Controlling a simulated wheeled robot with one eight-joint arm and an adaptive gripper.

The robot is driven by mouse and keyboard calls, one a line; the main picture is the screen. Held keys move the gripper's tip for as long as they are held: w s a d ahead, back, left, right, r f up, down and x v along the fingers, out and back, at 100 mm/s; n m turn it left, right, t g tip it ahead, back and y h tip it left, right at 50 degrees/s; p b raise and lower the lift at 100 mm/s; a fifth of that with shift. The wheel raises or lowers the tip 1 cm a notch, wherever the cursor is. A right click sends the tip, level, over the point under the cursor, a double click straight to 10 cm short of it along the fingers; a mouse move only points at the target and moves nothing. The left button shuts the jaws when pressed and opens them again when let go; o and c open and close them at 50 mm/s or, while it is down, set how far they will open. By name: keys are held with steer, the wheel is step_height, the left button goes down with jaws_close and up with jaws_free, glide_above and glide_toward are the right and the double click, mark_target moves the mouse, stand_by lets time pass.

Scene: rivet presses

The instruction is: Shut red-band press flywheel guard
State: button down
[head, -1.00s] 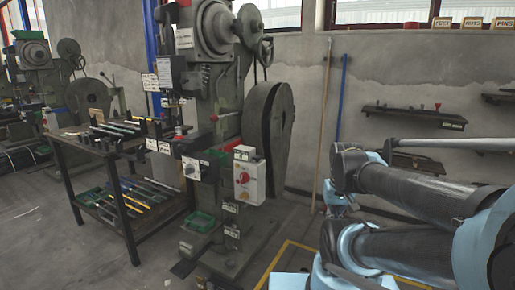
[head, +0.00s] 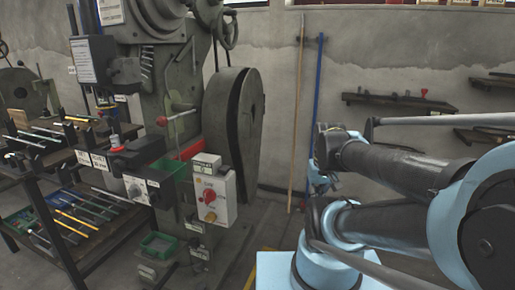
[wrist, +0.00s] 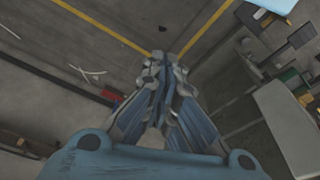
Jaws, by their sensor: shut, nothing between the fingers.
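The press (head: 165,75) stands left of centre in the head view, a tall grey-green machine. A red strip (head: 191,150) shows on its body behind the control box. The flywheel guard (head: 228,110) is a large dark rounded housing on its right side, with a dark curved gap beside a flat round disc face (head: 250,115). I cannot tell how far the guard is swung open. My gripper (wrist: 163,62) is shut and empty in the wrist view, above bare floor, touching nothing. In the head view my folded arm is at the right, apart from the press.
A white control box (head: 213,195) with a red knob juts from the press front. A bench with tools (head: 35,175) stands at the left. A wooden pole (head: 298,110) and a blue pole (head: 317,100) lean on the back wall. Wall shelves (head: 400,102) are at right.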

steer(key=shift+w, duration=0.1)
steer(key=w+a+r+m+y, duration=0.2)
steer(key=w+a+r+m, duration=0.3)
steer(key=w, duration=0.4)
steer(key=w+a+r+m+y, duration=0.25)
steer(key=w+m, duration=0.25)
steer(key=w, duration=0.5)
steer(key=w+a+r+m+y, duration=0.1)
steer(key=w+a+m+y, duration=0.15)
steer(key=w+m, duration=0.55)
steer(key=m+y, duration=0.2)
steer(key=m, duration=0.1)
glide_toward(245, 154)
step_height(245, 154, down, 3)
steer(key=a, duration=0.2)
steer(key=shift+w+a+r, duration=0.1)
steer(key=shift+a, duration=0.55)
